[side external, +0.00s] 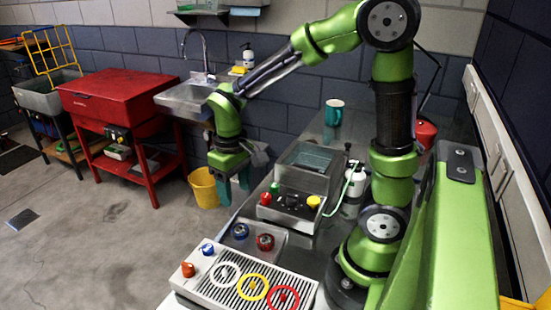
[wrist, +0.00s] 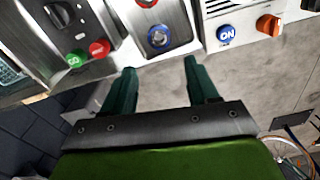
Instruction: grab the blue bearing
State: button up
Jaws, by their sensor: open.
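The blue bearing (side external: 240,231) sits in a metal tray on the bench, next to a red bearing (side external: 265,241). In the wrist view the blue bearing (wrist: 158,37) shows as a blue ring with a metal centre, just beyond and between my fingertips. The red bearing (wrist: 146,2) is cut off at the top edge there. My gripper (side external: 235,186) is open, points down and is empty. It hangs above and behind the blue bearing in the side view, apart from it. The wrist view shows both green fingers of my gripper (wrist: 160,66) spread apart.
A control box (side external: 290,210) with green, red and yellow buttons stands beside the tray. A slatted panel (side external: 207,291) with white, yellow and red rings, a blue button (side external: 207,249) and an orange knob (side external: 188,269) lies in front. A yellow bucket (side external: 204,188) stands on the floor.

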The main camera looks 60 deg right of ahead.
aim_at(240, 225)
notch_tip(240, 225, down, 12)
jog(key=shift+s+f, duration=0.1)
jog(key=c, duration=0.8)
